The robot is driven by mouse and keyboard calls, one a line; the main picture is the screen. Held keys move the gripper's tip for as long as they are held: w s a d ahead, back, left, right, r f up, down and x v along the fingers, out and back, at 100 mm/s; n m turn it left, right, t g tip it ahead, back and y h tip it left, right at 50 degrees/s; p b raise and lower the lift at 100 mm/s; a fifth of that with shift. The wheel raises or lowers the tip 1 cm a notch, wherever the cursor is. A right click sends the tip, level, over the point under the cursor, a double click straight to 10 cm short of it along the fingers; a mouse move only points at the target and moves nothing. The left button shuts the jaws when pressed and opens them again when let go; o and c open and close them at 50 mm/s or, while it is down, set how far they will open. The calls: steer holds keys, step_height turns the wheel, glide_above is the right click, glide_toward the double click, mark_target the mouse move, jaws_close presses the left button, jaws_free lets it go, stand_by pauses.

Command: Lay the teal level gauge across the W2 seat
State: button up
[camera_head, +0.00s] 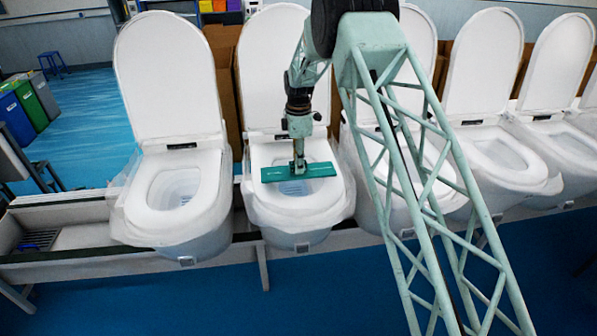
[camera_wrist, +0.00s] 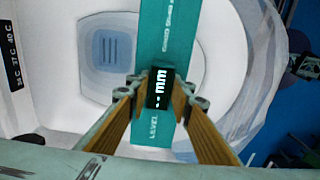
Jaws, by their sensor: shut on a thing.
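The teal level gauge (camera_head: 322,171) is a flat bar lying level over the opening of the second toilet from the left. It spans the seat (camera_head: 300,206) from side to side, towards the back half. I cannot tell whether it touches the seat or hovers just above it. I cannot read a W2 mark. My gripper (camera_head: 299,167) points down and is shut on the gauge's middle. In the wrist view, my gripper (camera_wrist: 161,92) has a finger on each side of the black "mm" display block on the gauge (camera_wrist: 168,38). The white seat (camera_wrist: 218,60) shows beneath.
A row of white toilets with raised lids stands on a grey bench; one (camera_head: 180,215) is close left. The raised lid (camera_head: 270,75) stands behind my gripper.

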steer(key=shift+f+p, duration=0.45)
steer(key=shift+f, duration=1.2)
steer(key=shift+f, duration=0.15)
steer(key=o, duration=1)
step_height(320, 180, up, 12)
steer(key=shift+b, duration=0.85)
steer(key=shift+r, duration=0.2)
